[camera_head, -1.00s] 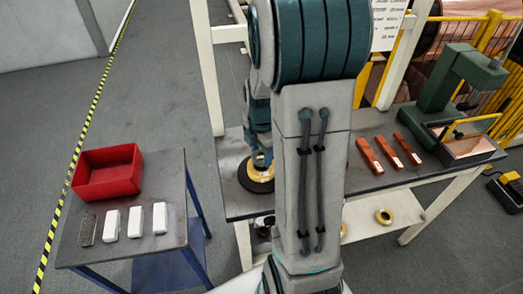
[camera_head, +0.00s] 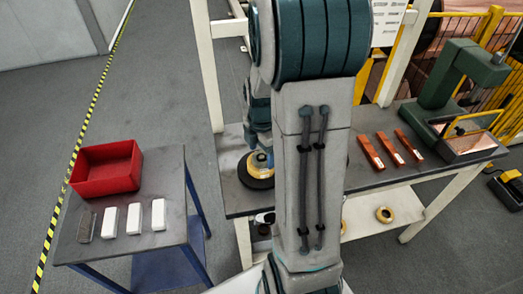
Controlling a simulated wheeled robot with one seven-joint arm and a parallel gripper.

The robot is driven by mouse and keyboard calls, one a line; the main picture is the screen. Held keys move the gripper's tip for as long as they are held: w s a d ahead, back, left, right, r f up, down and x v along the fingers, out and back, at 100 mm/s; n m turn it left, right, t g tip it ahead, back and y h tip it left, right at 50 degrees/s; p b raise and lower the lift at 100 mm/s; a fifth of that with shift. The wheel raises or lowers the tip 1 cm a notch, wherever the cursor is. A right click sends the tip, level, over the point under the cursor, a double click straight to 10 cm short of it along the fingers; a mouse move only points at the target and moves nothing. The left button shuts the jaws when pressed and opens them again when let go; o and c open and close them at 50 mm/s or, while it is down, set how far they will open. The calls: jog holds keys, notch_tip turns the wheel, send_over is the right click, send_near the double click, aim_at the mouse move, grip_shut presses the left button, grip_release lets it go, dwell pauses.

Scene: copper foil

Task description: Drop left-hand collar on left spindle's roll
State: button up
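A round black disc (camera_head: 254,182) stands on the bench, left of my arm. A yellow and pale round piece (camera_head: 258,163) sits at or above it. I cannot tell which part is the spindle's roll and which is a collar. My gripper (camera_head: 265,158) is small, at the lower end of the blue-grey wrist, right over this stack. Its fingers are too small and too covered to show whether they are open or shut. My own arm hides the middle of the bench and anything right of the stack.
Three copper bars (camera_head: 384,150) and a green press (camera_head: 456,80) are on the right of the bench (camera_head: 345,178). A side table (camera_head: 165,245) holds a red bin (camera_head: 106,168) and several small blocks.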

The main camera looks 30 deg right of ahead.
jog(key=shift+r+p, duration=0.65)
jog(key=shift+r, duration=0.05)
notch_tip(320, 180, up, 11)
jog(key=s+a+r+m+t, duration=0.1)
jog(key=s+a+m+t, duration=0.2)
jog(key=s+a+m, duration=0.9)
jog(key=shift+s+r+m+b, duration=0.3)
jog(key=shift+s+r+m, duration=0.1)
jog(key=shift+m, duration=3.2)
